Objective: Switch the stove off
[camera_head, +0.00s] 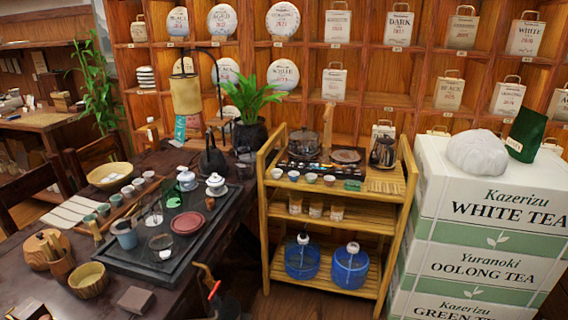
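The stove (303,166) is a flat black unit on the top shelf of a bamboo cart. A glass pot (304,143) stands on its left side. A round brownish plate (345,156) is on its right side. Small lights or markings show along its front, too small to read, so I cannot tell from them whether it is on. Small cups stand in front of the stove. I see no gripper clearly in this view.
The bamboo cart (273,219) stands between a dark tea table (30,280) and stacked tea boxes (485,258). A dark kettle (383,151) stands right of the stove. A dark object with an orange-red part (214,289), unclear to me, is at the bottom edge.

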